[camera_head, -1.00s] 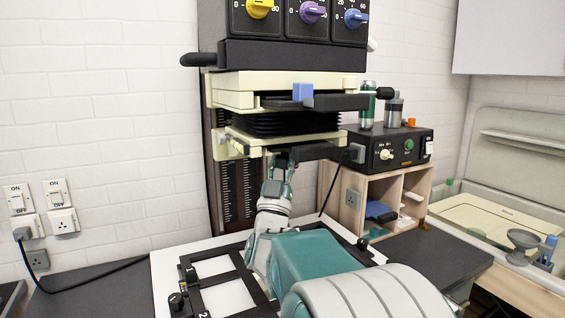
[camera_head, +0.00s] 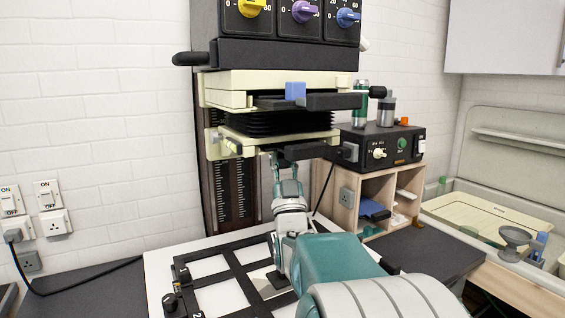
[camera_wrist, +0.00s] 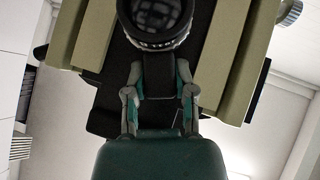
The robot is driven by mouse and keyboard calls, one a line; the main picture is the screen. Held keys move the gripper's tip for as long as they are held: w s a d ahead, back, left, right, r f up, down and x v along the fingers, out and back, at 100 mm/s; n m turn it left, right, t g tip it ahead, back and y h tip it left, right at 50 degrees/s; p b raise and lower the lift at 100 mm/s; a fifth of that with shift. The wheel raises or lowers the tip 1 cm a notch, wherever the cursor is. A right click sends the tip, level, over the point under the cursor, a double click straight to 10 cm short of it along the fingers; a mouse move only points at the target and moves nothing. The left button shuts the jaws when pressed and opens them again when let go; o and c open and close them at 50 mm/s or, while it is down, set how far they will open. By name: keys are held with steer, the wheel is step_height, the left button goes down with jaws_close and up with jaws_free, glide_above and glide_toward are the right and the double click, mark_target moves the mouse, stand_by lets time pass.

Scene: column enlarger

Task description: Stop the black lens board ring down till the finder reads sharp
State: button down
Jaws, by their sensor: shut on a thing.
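The enlarger's cream lens stage (camera_head: 232,140) hangs under black bellows (camera_head: 270,122). In the wrist view the round lens, with a black ring (camera_wrist: 158,43) bearing white marks, is at the top, between cream walls. A black tab (camera_wrist: 160,72) stands just below the ring in that picture. My gripper (camera_wrist: 158,88) is shut on the tab, one finger on each side. In the head view my gripper (camera_head: 284,158) reaches up under the stage, beside a black bar (camera_head: 308,150). The lens is hidden there. I cannot tell how the tab joins the ring.
A black control box (camera_head: 378,145) stands on wooden shelves (camera_head: 375,185) at the right. A black-framed easel (camera_head: 215,275) lies on the white baseboard below my arm. The enlarger head with coloured dials (camera_head: 300,25) is above. A cream tray (camera_head: 475,212) is at far right.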

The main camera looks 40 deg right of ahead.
steer(key=shift+r, duration=0.1)
steer(key=shift+c, duration=2.2)
jaws_free()
steer(key=v, duration=1.2)
steer(key=shift+w, duration=0.15)
